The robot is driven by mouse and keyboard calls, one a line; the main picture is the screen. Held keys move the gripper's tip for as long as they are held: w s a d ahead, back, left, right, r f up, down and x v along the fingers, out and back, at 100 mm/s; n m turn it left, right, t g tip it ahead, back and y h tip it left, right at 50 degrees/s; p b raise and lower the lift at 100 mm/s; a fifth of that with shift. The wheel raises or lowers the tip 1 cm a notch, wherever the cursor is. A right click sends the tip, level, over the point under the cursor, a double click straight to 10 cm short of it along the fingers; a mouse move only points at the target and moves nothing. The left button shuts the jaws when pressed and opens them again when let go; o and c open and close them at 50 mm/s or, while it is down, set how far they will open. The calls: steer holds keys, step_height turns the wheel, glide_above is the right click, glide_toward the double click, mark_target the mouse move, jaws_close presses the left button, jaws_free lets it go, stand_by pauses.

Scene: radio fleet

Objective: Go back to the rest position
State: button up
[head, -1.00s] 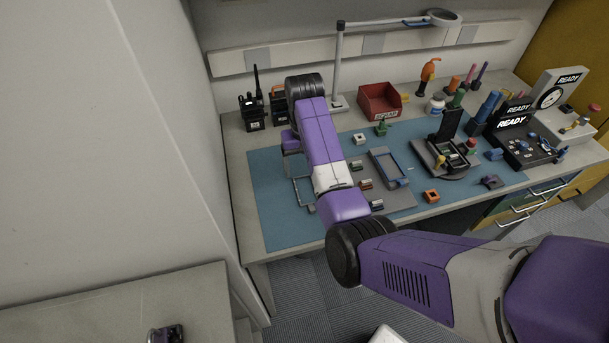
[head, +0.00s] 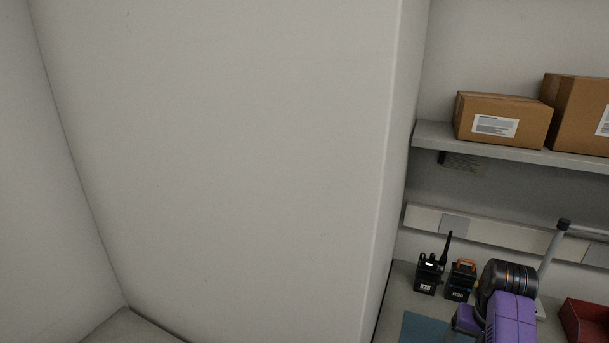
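My purple arm (head: 508,316) shows only in part at the bottom right of the head view, over the workbench. My gripper is outside the frame, so its fingers cannot be seen. The left radio (head: 426,281) has a long antenna.
A tall pale wall (head: 220,160) fills the left and middle. A shelf (head: 520,152) above the bench holds cardboard boxes (head: 502,119). A red bin (head: 588,322), a grey lamp post (head: 553,252) and the blue mat (head: 430,328) show at the lower right.

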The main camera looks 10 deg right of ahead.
steer(key=w+d+r+t+h, duration=0.3)
steer(key=w+d+r+t, duration=0.1)
steer(key=w+t, duration=0.15)
steer(key=s+a+r+n+t+y+b, duration=0.15)
steer(key=s+a+t, duration=0.25)
steer(key=s+a, duration=0.65)
steer(key=s+a+r+n+t, duration=0.3)
steer(key=s+a, duration=0.4)
steer(key=s, duration=0.6)
steer(key=s+a+r+n+t+y+b, duration=0.1)
steer(key=s+a+r+n+t, duration=0.2)
steer(key=s+a, duration=0.65)
steer(key=s+a+f+g+y, duration=0.1)
steer(key=s+f+g, duration=0.1)
steer(key=s, duration=0.8)
steer(key=shift+f+m+b, duration=0.35)
steer(key=shift+f+b, duration=0.05)
steer(key=shift+f, duration=0.2)
steer(key=shift+a, duration=0.1)
